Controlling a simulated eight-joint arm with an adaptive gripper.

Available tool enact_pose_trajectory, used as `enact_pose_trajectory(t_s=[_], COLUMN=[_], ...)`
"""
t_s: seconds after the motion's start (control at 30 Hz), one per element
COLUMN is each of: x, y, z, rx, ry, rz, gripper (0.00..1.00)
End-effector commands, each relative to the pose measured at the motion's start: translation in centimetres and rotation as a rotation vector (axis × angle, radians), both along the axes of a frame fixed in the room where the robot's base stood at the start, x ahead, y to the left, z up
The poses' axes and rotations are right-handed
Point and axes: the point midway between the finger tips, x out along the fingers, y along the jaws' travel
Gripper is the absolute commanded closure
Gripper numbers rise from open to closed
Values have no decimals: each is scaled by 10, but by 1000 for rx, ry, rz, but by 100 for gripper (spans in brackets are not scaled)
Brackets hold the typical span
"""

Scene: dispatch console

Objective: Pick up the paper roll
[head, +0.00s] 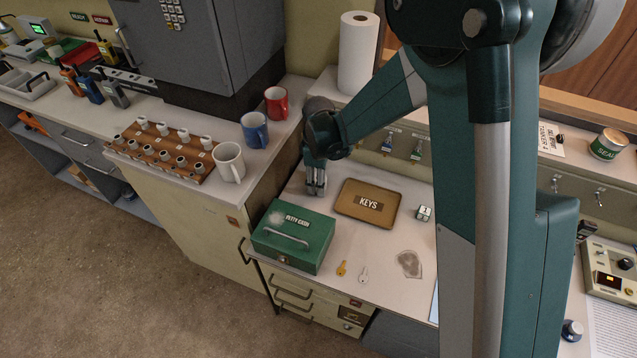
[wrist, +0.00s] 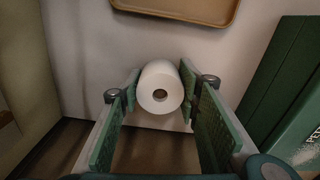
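In the wrist view the white paper roll (wrist: 160,92) shows its round end with a dark core hole, between the fingertips of my gripper (wrist: 160,88). One green-padded finger is on each side of it, very close. I cannot tell whether the pads press on it or leave a thin gap. In the head view my gripper (head: 316,185) points down at the desk, behind the green petty cash box (head: 292,236) and left of the keys tray (head: 368,203). The small roll is not visible there.
The keys tray's edge (wrist: 185,12) and the cash box (wrist: 295,125) flank the gripper in the wrist view. A large paper towel roll (head: 357,52) stands on the shelf behind. Mugs (head: 229,161) stand on the left counter.

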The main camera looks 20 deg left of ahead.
Motion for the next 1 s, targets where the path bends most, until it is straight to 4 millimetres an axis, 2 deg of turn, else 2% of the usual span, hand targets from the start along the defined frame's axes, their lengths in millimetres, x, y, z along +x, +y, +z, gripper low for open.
enact_pose_trajectory(t_s=[0.47,0.67,1.0], x=[0,0,0], y=[0,0,0], z=[7,28,78], rx=[0,0,0], ry=[0,0,0], rz=[0,0,0], gripper=[79,79,79])
